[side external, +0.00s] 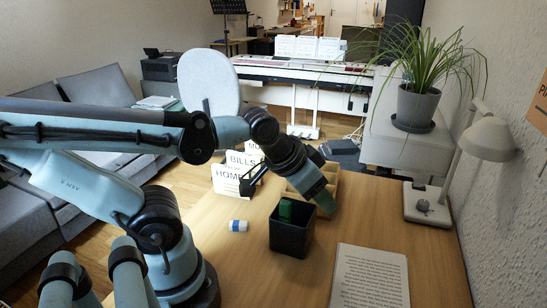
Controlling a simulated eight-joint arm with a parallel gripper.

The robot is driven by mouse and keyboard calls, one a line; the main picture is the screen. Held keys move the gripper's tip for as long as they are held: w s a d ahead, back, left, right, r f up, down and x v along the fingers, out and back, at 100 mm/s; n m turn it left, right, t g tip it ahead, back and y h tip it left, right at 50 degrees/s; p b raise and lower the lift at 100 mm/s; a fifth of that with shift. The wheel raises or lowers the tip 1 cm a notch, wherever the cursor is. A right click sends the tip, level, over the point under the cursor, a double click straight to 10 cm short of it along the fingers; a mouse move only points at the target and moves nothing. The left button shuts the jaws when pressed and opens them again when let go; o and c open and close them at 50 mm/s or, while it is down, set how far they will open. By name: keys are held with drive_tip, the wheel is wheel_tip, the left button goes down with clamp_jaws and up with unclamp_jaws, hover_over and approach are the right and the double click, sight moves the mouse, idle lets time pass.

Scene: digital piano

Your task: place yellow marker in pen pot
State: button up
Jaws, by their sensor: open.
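The pen pot (290,236) is a black square cup standing upright on the wooden desk. A green item (286,208) shows at its rim; I cannot tell whether it stands inside or just behind.
The wooden tray (294,192) lies behind the pot. A blue and white block (238,226) lies to its left. A letter holder (229,182) stands behind that. A printed sheet (370,280) lies in front right. A lamp (430,200) and a potted plant (416,108) stand at right.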

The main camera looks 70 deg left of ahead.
drive_tip(key=w+a+r+m+g, duration=0.1)
drive_tip(key=w+a+m+g, duration=0.1)
drive_tip(key=a, duration=0.4)
drive_tip(key=w+a+r+m+g, duration=0.2)
drive_tip(key=w+a+m, duration=0.2)
drive_tip(key=w+a, duration=0.2)
drive_tip(key=w+a+r+m+g, duration=0.2)
drive_tip(key=w+a+m+g, duration=0.1)
drive_tip(key=a, duration=0.3)
drive_tip(key=shift+w+a+r, duration=0.1)
drive_tip(key=shift+w, duration=0.35)
drive_tip(key=shift+a, duration=0.15)
drive_tip(key=shift+f, duration=0.35)
wheel_tip(320, 180, down, 6)
drive_tip(key=shift+f, duration=0.1)
drive_tip(key=f, duration=0.5)
drive_tip(key=shift+s+a+f, duration=0.2)
drive_tip(key=shift+s+a, duration=0.05)
drive_tip(key=shift+a, duration=0.15)
drive_tip(key=shift+c, duration=0.5)
